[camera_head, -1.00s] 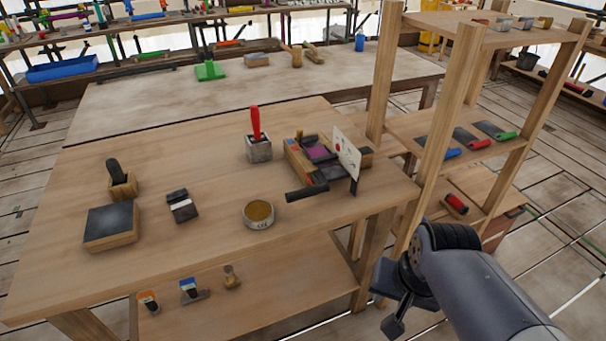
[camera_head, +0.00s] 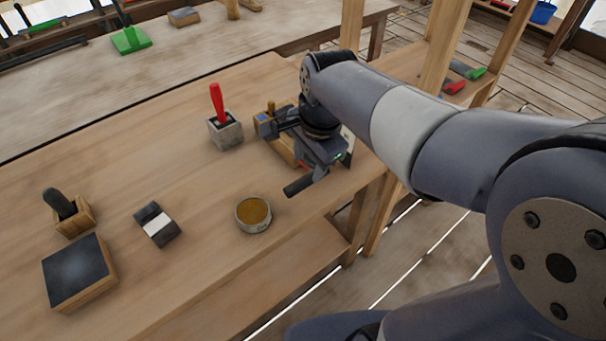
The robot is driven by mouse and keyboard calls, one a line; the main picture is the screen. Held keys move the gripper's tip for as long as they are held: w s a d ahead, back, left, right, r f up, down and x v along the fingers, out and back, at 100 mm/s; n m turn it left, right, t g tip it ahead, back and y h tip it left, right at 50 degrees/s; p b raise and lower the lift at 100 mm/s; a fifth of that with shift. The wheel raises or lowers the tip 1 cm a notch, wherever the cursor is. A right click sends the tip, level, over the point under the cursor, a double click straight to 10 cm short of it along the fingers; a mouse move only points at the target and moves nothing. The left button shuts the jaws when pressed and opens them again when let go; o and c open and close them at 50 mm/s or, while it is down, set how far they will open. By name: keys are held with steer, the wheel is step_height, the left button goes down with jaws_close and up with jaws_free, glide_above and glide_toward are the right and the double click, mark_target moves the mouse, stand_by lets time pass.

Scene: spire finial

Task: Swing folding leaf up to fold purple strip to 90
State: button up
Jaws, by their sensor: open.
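The folding jig stands at the right end of the workbench, and its wooden base (camera_head: 272,143) shows left of my wrist. A black handle bar (camera_head: 299,187), which looks like the folding leaf's, sticks out toward the front of the bench. My gripper (camera_head: 280,123) is over the jig, reaching in from the right, with its dark fingers toward the jig's left end. It is open; I cannot tell whether it touches anything. My wrist hides the purple strip and most of the leaf, so the fold angle does not show. A sliver of the white card (camera_head: 348,143) shows behind my wrist.
A grey block with a red-handled tool (camera_head: 218,105) stands left of the jig. A round tin (camera_head: 253,214) is in front. A dark block with a white band (camera_head: 156,224) and a black-topped block (camera_head: 78,270) lie further left. A wooden shelf post (camera_head: 352,25) rises behind my arm.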

mark_target(304, 180)
steer(key=f, duration=0.4)
steer(key=w+f, duration=0.1)
steer(key=f, duration=0.1)
steer(key=shift+a+f, duration=0.2)
steer(key=shift+a, duration=0.15)
jaws_close()
